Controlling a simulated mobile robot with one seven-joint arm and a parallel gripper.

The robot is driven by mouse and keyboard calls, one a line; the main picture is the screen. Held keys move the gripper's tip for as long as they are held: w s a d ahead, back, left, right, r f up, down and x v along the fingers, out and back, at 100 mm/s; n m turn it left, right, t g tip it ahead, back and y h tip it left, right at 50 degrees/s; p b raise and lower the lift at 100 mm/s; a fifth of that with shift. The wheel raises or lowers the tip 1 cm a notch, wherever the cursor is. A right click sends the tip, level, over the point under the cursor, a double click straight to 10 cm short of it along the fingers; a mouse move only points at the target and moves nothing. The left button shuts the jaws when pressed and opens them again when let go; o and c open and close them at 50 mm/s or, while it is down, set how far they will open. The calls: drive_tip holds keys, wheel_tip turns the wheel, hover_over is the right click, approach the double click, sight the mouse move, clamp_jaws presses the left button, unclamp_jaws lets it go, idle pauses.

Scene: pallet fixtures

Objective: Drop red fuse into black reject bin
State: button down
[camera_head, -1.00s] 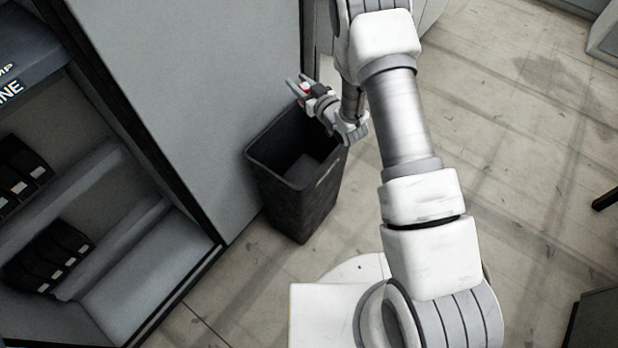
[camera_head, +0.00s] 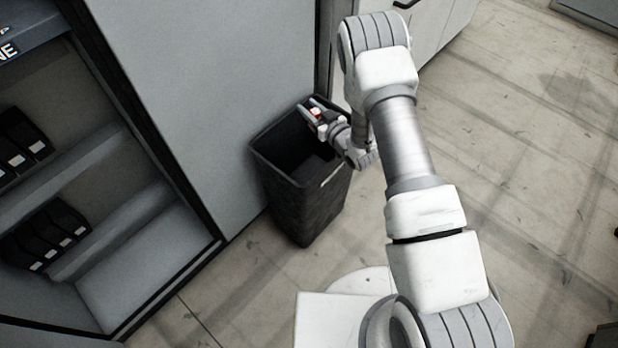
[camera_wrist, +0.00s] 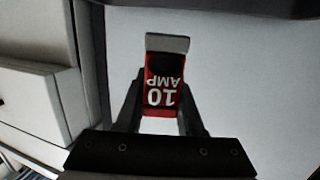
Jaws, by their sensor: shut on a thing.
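The red fuse (camera_wrist: 160,92) is marked "10 AMP" and shows upside down in the wrist view, between the two dark fingers. My gripper (camera_wrist: 160,110) is shut on it. In the head view my gripper (camera_head: 312,112) is over the far right part of the black reject bin (camera_head: 308,205), near its rim. The red fuse (camera_head: 315,112) is a small red and white spot there. The black bin stands upright on the floor with its top open. Part of its far right rim is hidden behind my gripper and wrist.
A grey cabinet panel (camera_head: 190,90) stands right behind the bin. Open shelves with several black fuse holders (camera_head: 50,235) are at the left. White drawers (camera_wrist: 35,100) show at the left of the wrist view. The floor (camera_head: 520,150) at the right is clear.

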drive_tip(key=shift+f, duration=0.7)
drive_tip(key=shift+c, duration=2.2)
unclamp_jaws()
drive_tip(key=p+v, duration=0.2)
drive_tip(key=v, duration=1.5)
drive_tip(key=shift+s+p, duration=0.2)
drive_tip(key=shift+p, duration=0.2)
drive_tip(key=shift+d+r, duration=0.1)
drive_tip(key=shift+d, duration=0.05)
